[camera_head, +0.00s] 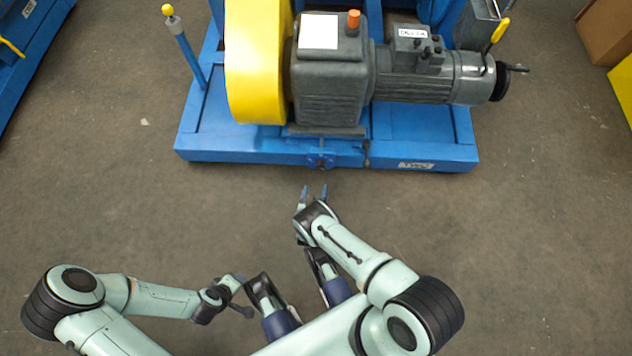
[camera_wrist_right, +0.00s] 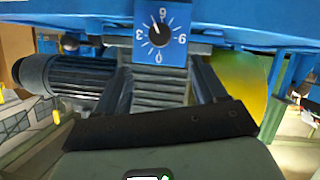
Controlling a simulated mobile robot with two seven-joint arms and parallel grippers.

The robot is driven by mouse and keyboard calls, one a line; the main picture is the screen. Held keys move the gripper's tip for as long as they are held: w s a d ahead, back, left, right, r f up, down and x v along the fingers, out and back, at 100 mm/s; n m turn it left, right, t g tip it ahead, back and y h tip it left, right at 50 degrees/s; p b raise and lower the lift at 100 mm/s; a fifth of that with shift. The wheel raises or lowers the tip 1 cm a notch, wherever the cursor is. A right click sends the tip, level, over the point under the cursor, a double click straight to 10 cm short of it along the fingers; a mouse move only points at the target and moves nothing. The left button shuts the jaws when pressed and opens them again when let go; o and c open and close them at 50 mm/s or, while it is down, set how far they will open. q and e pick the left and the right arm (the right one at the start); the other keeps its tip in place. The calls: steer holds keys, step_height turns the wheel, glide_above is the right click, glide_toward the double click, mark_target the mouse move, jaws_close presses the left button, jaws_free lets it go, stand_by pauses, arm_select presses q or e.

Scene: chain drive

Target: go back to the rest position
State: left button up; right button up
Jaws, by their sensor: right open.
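My right gripper (camera_head: 314,192) is open and empty, with its two thin fingers pointing at the blue machine base (camera_head: 250,150). Bare floor lies between the fingertips and the base's front edge. My left gripper (camera_head: 240,295) is low in the head view, left of the centre, over the floor; I cannot tell how its fingers stand. In the right wrist view a dark bar and a grey-green part of my own wrist fill the bottom, and my fingers do not show clearly.
The base carries a yellow guard (camera_head: 255,60), a dark gearbox (camera_head: 330,85) and a motor (camera_head: 425,80). The right wrist view shows a blue dial plate (camera_wrist_right: 161,35) with a black knob. A post with a yellow ball (camera_head: 167,10) stands left.

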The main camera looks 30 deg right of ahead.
stand_by(0.4)
steer(key=s+d+r+m+g+y, duration=0.1)
steer(key=s+d+r+g+y, duration=0.1)
steer(key=s+d+g+y, duration=0.25)
steer(key=s+a+r+g+y, duration=0.5)
steer(key=s+a+r, duration=0.5)
steer(key=s+r, duration=0.55)
arm_select(q)
steer(key=s+d+r+g+p, duration=0.1)
steer(key=s+d+r+p, duration=0.1)
steer(key=r+p, duration=0.7)
steer(key=s+d+r+g+h+p, duration=0.1)
steer(key=s+r+p, duration=0.4)
steer(key=r+p, duration=0.5)
steer(key=shift+s+d+m+g, duration=0.2)
steer(key=shift+d+m+g, duration=0.2)
steer(key=shift+g, duration=0.3)
arm_select(e)
steer(key=s+a+r+g+y, duration=0.1)
steer(key=s+a+r, duration=0.1)
steer(key=r, duration=0.7)
steer(key=s+a+r+n+g+y, duration=0.1)
steer(key=s+a+r, duration=0.1)
steer(key=s+r, duration=0.3)
step_height(320, 180, up, 4)
steer(key=shift+f, duration=0.15)
steer(key=shift+s+f+y, duration=0.1)
steer(key=shift+s+y, duration=0.05)
steer(key=shift+y, duration=0.1)
steer(key=shift+c, duration=0.4)
